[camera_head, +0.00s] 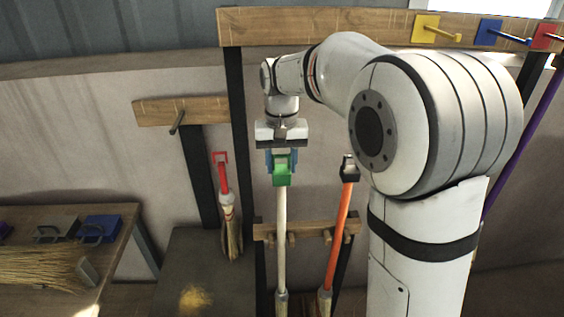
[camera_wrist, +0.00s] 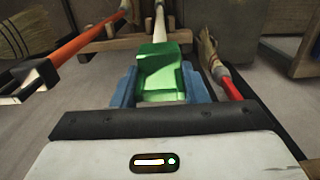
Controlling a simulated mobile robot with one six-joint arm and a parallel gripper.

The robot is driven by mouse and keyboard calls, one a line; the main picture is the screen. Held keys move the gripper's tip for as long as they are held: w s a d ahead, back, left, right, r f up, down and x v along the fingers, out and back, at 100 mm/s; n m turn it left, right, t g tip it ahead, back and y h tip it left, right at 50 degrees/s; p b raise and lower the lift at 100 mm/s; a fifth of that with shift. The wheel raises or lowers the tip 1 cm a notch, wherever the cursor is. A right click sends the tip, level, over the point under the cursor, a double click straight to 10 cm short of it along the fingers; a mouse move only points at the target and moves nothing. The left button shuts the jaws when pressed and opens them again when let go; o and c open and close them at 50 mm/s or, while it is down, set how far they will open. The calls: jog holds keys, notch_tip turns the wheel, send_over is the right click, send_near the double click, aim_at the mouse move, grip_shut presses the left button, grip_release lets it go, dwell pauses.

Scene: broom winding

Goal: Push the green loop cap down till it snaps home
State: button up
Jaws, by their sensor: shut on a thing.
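The green loop cap (camera_head: 282,174) sits at the top of an upright pale broom handle (camera_head: 281,235). My gripper (camera_head: 282,158) is above the handle, pointing down, with its blue fingers on both sides of the cap. In the wrist view the green cap (camera_wrist: 161,72) lies between the two blue fingers (camera_wrist: 160,90), which are shut on it. The handle (camera_wrist: 160,22) runs away from the cap in line with it. I cannot tell whether the cap is fully seated on the handle.
An orange-handled broom (camera_head: 340,225) with a black cap stands close to the right. A red-handled broom (camera_head: 223,180) hangs to the left. A wooden rack (camera_head: 265,231) crosses behind the handles. A table (camera_head: 110,232) with a broom and coloured blocks is at left; coloured hooks (camera_head: 427,30) line the top rail.

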jog(key=shift+s+f+b, duration=0.1)
jog(key=shift+f+b, duration=0.25)
jog(key=shift+f, duration=0.35)
dwell(0.6)
jog(key=o, duration=1.7)
jog(key=shift+r, duration=0.15)
notch_tip(320, 180, up, 10)
jog(key=p, duration=0.8)
jog(key=shift+r, duration=0.1)
